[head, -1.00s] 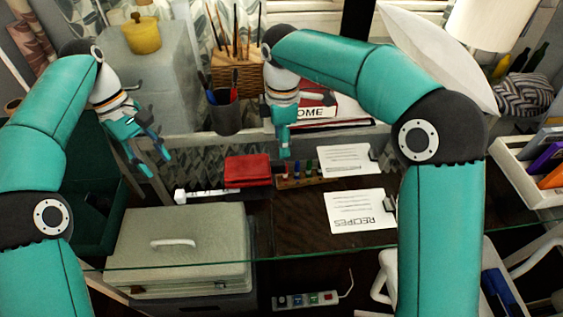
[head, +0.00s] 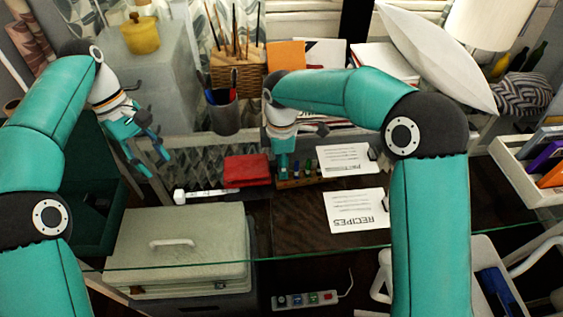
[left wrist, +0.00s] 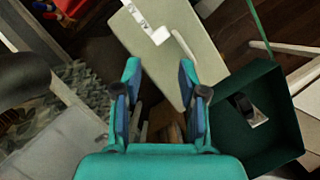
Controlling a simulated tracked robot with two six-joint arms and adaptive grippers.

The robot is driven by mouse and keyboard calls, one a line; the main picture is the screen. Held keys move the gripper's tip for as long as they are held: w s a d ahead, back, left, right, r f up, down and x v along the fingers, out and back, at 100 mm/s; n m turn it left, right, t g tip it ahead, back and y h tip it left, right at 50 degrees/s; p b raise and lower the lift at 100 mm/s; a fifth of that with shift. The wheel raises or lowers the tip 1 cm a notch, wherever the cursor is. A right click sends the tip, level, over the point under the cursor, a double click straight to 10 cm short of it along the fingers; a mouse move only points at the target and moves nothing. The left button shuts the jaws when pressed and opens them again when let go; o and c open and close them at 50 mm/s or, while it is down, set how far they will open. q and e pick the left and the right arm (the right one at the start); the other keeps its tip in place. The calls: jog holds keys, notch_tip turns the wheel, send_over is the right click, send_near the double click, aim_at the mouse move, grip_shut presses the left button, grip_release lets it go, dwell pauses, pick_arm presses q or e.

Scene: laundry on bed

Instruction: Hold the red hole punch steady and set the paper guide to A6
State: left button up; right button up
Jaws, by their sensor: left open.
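The red hole punch (head: 247,170) lies on the desk at the back middle in the head view. Its white paper guide (head: 207,193) sticks out to the left, with a white end block. In the left wrist view the guide (left wrist: 143,19) shows dark size marks too small to read surely, and part of the red punch (left wrist: 78,7) shows at top left. My left gripper (head: 157,165) is open and empty, up and left of the guide's end. My right gripper (head: 283,172) points down just right of the punch, apart from it; its finger gap is not clear.
A rack of markers (head: 312,178) stands right of the punch, by my right gripper. Two white cards, one the recipes card (head: 357,210), lie further right. A pale box with a handle (head: 180,245) stands in front of the guide. A pen cup (head: 222,115) stands behind.

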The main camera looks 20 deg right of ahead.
grip_shut()
pick_arm(q)
grip_shut()
jog(key=n+t+h, duration=0.2)
jog(key=n, duration=0.6)
send_near(169, 201)
jog(key=a+r, duration=0.3)
jog(key=r, duration=0.1)
jog(key=x, duration=0.6)
jog(key=a+x, duration=0.1)
jog(key=x, duration=0.3)
jog(key=shift+w+f, duration=0.15)
jog(key=shift+w, duration=0.15)
jog(key=shift+s+d, duration=0.15)
jog(key=shift+d, duration=0.85)
jog(key=shift+s+d, duration=0.1)
jog(key=shift+d, duration=0.9)
